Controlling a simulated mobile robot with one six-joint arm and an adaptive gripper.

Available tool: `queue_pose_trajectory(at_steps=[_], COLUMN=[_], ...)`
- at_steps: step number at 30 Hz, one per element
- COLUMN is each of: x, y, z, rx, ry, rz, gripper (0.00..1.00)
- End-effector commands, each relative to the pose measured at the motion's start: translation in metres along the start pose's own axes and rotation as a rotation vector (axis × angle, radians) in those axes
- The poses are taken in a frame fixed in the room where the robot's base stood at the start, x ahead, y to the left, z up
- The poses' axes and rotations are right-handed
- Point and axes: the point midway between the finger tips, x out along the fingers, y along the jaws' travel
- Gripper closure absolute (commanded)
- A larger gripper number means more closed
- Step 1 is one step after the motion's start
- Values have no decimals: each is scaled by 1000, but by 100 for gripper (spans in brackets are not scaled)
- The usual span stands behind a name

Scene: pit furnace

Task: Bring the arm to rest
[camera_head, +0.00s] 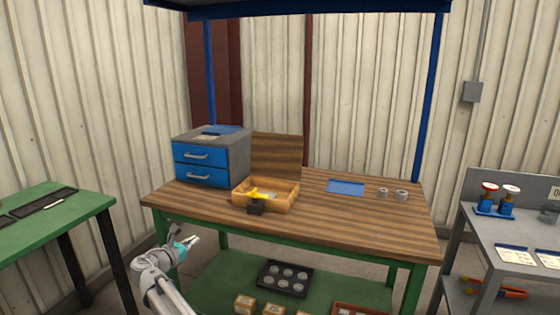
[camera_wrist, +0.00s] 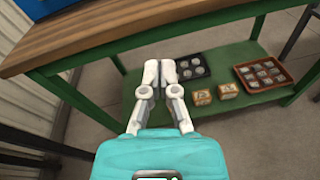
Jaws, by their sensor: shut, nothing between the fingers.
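My gripper (camera_head: 194,240) is in front of the wooden workbench (camera_head: 330,225), near its left front edge and a little below the level of the top. In the wrist view my gripper (camera_wrist: 160,68) points toward the green lower shelf, with its two pale fingers together and nothing between them. My grey arm rises from the bottom of the head view to the teal gripper body. The gripper looks apart from the bench.
On the bench are a blue drawer cabinet (camera_head: 207,160), an orange tray (camera_head: 280,197) holding a yellow item, a blue mat (camera_head: 345,187) and two grey rings. The lower shelf (camera_wrist: 222,97) holds a black tray (camera_wrist: 190,74), small boxes and a reddish tray (camera_wrist: 281,85). A green table (camera_head: 60,220) stands left.

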Motion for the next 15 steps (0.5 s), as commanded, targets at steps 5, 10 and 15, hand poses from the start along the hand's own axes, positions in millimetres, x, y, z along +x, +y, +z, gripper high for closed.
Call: queue_pose_trajectory(at_steps=[5, 10, 15], x=[26, 56, 79], y=[-48, -114, -186], z=[-4, -11, -21], rx=[126, 320, 549], ry=[66, 150, 229], rz=[-87, -222, -389], gripper=[100, 100, 100])
